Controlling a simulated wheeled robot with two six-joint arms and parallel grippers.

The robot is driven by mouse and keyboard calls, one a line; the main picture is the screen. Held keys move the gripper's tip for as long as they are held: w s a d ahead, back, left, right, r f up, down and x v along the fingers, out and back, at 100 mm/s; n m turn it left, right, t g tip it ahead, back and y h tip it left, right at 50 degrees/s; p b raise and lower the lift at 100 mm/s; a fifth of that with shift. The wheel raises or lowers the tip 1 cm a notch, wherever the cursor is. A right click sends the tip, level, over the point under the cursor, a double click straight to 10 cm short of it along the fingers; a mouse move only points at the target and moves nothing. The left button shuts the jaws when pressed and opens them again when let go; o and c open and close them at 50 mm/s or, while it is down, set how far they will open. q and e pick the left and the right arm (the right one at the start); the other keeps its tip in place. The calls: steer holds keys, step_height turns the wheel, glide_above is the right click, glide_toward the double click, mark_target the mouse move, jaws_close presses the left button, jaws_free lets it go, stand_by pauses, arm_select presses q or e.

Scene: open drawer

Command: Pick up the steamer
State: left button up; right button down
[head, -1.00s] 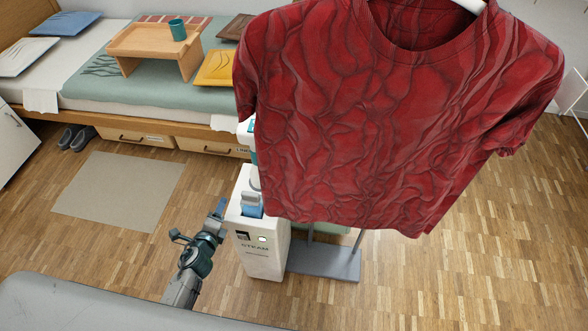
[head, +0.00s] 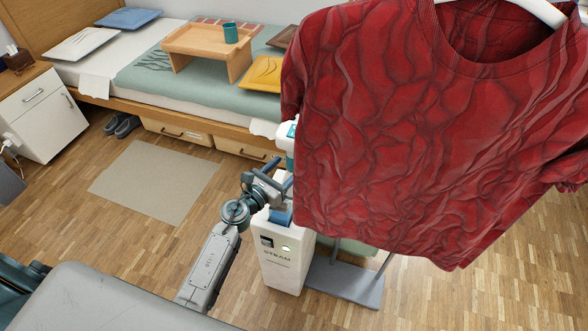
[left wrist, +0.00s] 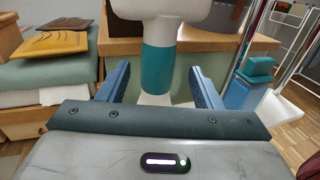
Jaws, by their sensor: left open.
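The steamer (head: 291,133) is white with a teal band. In the head view its upper part shows above the white station marked STEAM (head: 283,262), partly hidden by the shirt. In the left wrist view the steamer's teal grip (left wrist: 158,68) stands upright between my two blue fingers, with a white part above and below it. My left gripper (head: 274,184) is open, with a finger on each side of the grip and visible gaps to both. My right gripper is not in view.
A red shirt (head: 420,130) hangs right beside the station and covers part of it. A grey stand base (head: 345,285) lies on the floor. A bed (head: 120,75) with a wooden tray table (head: 210,42) stands behind.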

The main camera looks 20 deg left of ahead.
mark_target(289, 164)
arm_select(q)
steer(key=x, duration=0.5)
steer(key=shift+a+f, duration=0.1)
steer(key=shift+f, duration=0.05)
jaws_close()
